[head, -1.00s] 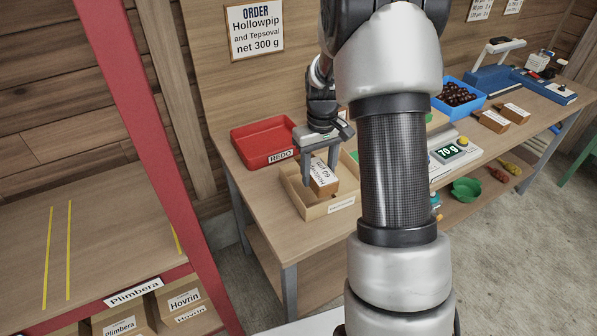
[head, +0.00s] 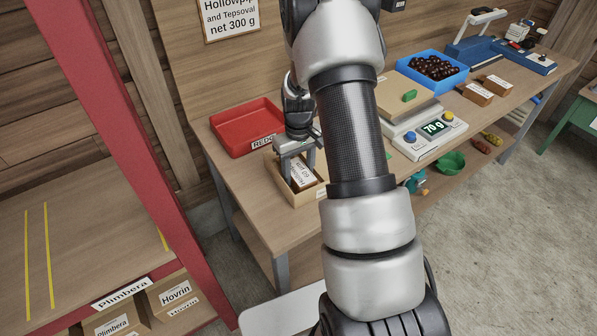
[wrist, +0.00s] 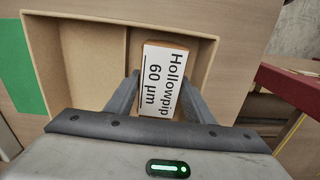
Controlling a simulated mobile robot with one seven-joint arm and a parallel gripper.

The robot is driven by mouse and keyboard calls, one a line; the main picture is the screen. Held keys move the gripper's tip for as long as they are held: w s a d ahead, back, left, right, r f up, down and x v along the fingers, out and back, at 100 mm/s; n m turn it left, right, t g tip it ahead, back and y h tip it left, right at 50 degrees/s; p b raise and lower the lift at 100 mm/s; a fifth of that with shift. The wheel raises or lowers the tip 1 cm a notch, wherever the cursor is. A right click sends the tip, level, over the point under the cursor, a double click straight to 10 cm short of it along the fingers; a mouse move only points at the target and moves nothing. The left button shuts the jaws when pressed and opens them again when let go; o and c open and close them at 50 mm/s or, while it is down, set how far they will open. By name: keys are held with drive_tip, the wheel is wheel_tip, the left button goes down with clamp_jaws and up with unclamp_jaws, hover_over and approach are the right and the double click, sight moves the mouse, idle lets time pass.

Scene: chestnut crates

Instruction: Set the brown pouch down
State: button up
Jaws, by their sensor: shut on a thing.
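The brown pouch (wrist: 166,44) has a white label reading "Hollowpip 60 µm". It also shows in the head view (head: 300,173), between the fingers of my gripper (head: 300,176). In the wrist view, my gripper (wrist: 163,94) has one finger on each side of the pouch and is shut on it. Below is a light wooden tray (wrist: 80,16) with a divider. The pouch appears over or inside the right compartment in the wrist view. I cannot tell whether it touches the tray floor.
A red REDO tray (head: 240,132) stands left of the wooden tray. A scale (head: 425,133) reading 70 g stands to the right, with a blue bin (head: 432,85) of chestnuts behind it. My arm hides part of the bench. Shelves stand at the left.

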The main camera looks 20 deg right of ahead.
drive_tip(key=shift+f, duration=0.1)
drive_tip(key=shift+f, duration=0.15)
drive_tip(key=o, duration=0.9)
